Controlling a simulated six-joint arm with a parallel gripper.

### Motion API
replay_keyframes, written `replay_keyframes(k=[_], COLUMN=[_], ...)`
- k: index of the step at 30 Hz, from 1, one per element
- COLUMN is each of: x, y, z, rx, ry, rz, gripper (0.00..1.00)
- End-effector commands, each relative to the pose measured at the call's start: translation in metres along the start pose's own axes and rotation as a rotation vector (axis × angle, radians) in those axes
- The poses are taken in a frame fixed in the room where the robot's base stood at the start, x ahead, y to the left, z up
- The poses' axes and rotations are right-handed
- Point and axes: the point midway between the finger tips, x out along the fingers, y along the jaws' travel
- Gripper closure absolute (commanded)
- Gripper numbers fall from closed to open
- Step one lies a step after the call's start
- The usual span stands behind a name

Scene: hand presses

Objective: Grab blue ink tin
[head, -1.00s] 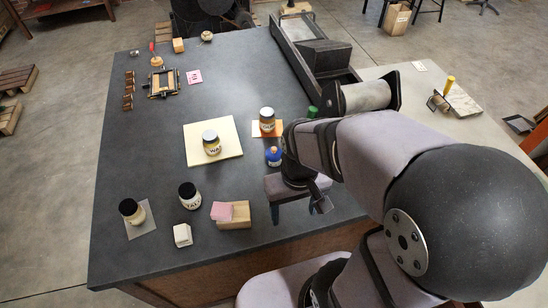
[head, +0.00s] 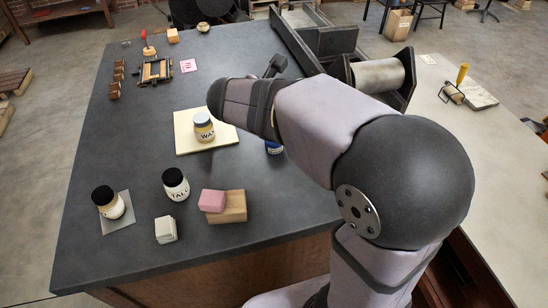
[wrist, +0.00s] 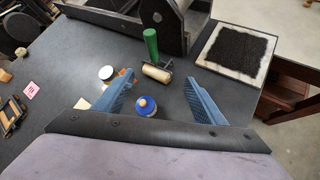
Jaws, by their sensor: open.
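The blue ink tin (wrist: 146,107) is round, with a tan knob on top, and stands on the dark bench. In the wrist view it shows low between the two blue fingers, nearer the left one, with no visible contact. In the head view only a sliver of the tin (head: 274,149) shows below my arm. My gripper (wrist: 158,78) is open and empty, with its fingers wide apart. In the head view my forearm hides the fingers.
A green-handled roller (wrist: 155,71) lies beyond the tin, near the press. A white-lidded jar (wrist: 106,72) stands to its left. In the head view, the WAX jar (head: 203,127), TALC jar (head: 175,184) and pink block (head: 212,201) stand on the left side.

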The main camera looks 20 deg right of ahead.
Motion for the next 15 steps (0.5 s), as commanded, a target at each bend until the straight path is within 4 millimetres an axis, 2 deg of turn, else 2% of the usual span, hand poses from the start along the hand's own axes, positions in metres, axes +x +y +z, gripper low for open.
replay_keyframes(k=[2,10,15], x=[0.006,0.001,0.026], y=[0.019,0.08,0.066], z=[-0.007,-0.011,-0.038], rx=[-0.126,-0.478,-0.485], ry=[-0.053,-0.239,-0.237], rz=[0.058,0.203,0.195], gripper=[0.35,0.35,0.35])
